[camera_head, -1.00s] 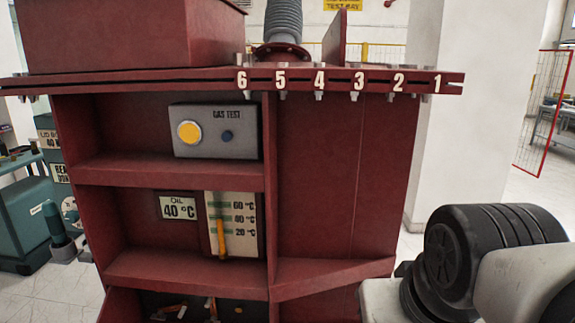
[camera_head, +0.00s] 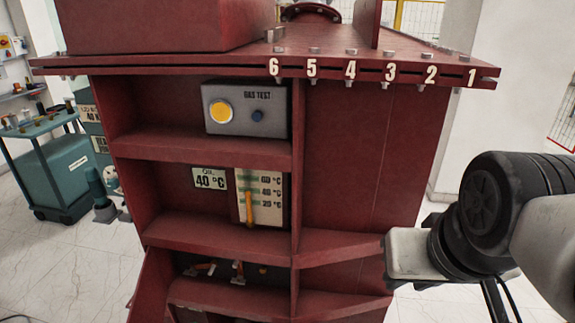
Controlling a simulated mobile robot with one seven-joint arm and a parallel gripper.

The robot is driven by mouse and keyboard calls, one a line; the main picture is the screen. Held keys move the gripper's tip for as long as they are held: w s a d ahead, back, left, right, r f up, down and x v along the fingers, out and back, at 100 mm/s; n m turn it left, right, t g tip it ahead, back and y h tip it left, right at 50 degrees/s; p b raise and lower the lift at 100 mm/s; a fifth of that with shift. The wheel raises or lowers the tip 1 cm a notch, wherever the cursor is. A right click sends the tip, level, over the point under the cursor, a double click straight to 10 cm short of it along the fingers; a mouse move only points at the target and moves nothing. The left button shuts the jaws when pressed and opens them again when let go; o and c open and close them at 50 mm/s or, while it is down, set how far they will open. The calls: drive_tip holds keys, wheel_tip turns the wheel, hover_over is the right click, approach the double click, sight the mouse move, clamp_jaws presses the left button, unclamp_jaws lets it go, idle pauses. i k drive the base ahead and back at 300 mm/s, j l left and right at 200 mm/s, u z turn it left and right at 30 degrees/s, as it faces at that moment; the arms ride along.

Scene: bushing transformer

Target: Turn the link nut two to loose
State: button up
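The dark red transformer tank (camera_head: 370,160) fills the middle of the view. Its top flange (camera_head: 180,63) carries white numbers 6 to 1 from left to right, with bolt heads above and nuts below. A small nut (camera_head: 421,87) hangs under the flange by the number 2. The low compartment (camera_head: 190,262) holds small metal and orange-tipped parts (camera_head: 237,272), partly shaded and too small to make out. I cannot tell which part is link nut two or how tight it is.
A grey gas test box (camera_head: 272,97) and an oil gauge (camera_head: 262,198) sit in the upper compartments. A teal tool trolley (camera_head: 50,128) stands at the left. White floor is open left of the tank. Shelf edges and the flange jut forward.

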sight(194, 274)
drive_tip(key=j+u, duration=0.1)
drive_tip(key=u, duration=1.25)
drive_tip(key=z, duration=1.35)
drive_tip(key=j, duration=0.75)
